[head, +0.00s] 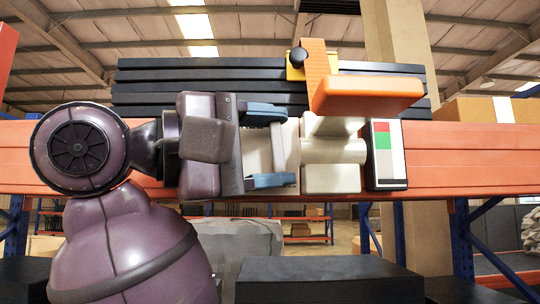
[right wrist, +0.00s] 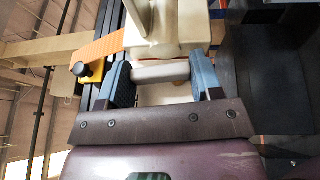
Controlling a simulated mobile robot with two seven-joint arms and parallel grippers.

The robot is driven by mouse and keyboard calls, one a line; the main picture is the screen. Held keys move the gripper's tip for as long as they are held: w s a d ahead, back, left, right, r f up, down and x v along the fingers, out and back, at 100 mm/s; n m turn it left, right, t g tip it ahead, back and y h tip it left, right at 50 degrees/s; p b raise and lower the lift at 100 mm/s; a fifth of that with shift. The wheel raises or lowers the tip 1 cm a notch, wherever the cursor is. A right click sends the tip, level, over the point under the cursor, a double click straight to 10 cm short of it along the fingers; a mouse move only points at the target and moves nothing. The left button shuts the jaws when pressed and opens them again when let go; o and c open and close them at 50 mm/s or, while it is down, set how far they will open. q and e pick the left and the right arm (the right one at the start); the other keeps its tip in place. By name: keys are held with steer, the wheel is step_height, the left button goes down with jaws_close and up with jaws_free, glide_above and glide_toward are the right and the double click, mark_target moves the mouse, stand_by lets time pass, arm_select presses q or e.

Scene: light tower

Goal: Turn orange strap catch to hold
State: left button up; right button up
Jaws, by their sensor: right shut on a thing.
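The orange strap catch (head: 366,94) has an upright plate and a long flat arm lying level to the right. Its plate is by a yellow bracket (head: 295,66) with a black knob (head: 299,57). The orange piece also shows in the right wrist view (right wrist: 98,49). Below it is a cream block (head: 332,152) with a pale bar (head: 279,146) on its left side. My right gripper (head: 270,148) has its blue fingers at the two ends of this bar, also in the right wrist view (right wrist: 161,75). It is below and left of the orange arm. My left gripper is not in view.
A panel with red and green patches (head: 384,155) is right of the cream block. Behind runs an orange beam (head: 440,160) with black slats (head: 200,75) above. A dark box (head: 328,280) is in the lower foreground. A cardboard box (head: 478,110) is at right.

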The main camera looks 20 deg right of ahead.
steer(key=shift+w+a+f+n+t+h+b, duration=0.1)
steer(key=shift+f+n+t+h+b, duration=0.2)
steer(key=shift+n+h+b, duration=0.5)
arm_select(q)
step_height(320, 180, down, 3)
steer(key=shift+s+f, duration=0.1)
arm_select(e)
steer(key=shift+r+h, duration=0.1)
steer(key=shift+h, duration=0.5)
steer(key=o, duration=0.9)
steer(key=shift+c, duration=0.2)
steer(key=shift+o, duration=0.3)
steer(key=shift+a, duration=0.1)
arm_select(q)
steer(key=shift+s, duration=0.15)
